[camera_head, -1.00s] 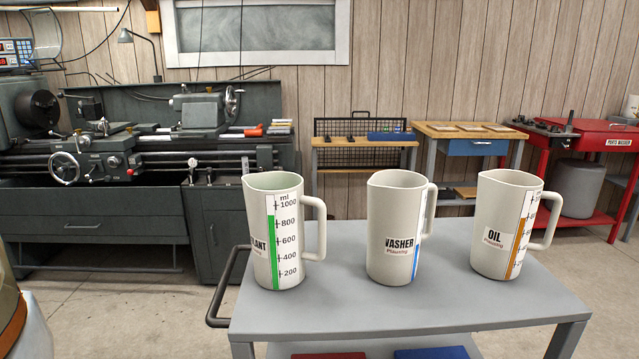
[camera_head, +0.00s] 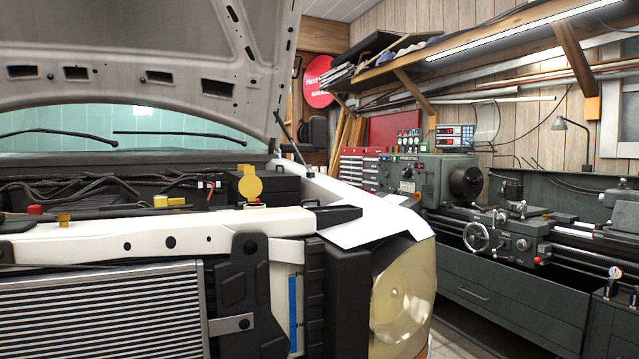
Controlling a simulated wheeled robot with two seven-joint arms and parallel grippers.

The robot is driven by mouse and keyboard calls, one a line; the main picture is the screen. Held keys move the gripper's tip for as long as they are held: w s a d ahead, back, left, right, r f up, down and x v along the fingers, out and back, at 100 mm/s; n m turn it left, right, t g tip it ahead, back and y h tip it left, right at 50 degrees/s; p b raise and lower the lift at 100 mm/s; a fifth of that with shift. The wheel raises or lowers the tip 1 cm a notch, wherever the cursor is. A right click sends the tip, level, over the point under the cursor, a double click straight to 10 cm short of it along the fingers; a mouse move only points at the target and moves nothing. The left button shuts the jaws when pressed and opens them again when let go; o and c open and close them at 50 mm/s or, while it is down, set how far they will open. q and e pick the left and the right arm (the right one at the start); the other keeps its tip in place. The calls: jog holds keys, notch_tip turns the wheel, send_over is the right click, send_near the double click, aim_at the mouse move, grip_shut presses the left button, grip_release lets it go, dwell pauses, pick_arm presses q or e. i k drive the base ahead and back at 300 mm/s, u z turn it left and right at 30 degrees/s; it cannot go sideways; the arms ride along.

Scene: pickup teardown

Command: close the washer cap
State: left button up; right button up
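The truck's engine bay is open in front of me under the raised hood (camera_head: 150,60). A round yellow cap (camera_head: 250,184) stands up on edge near the right end of the bay, above a small pale and red part; it looks flipped open. No label on it can be read, so I cannot tell for certain that it is the washer cap. A blue vertical level strip (camera_head: 292,312) shows below it, right of the radiator. Neither of my grippers is in view.
The white front crossmember (camera_head: 200,232) and radiator (camera_head: 105,310) lie in front of the bay. Smaller yellow parts (camera_head: 168,201) and a red cap (camera_head: 35,210) sit further left. The headlight (camera_head: 403,297) and a lathe (camera_head: 500,215) are at the right.

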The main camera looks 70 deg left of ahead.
aim_at(250, 186)
jog(key=u, duration=2.45)
jog(key=i, duration=0.35)
jog(key=u, duration=0.1)
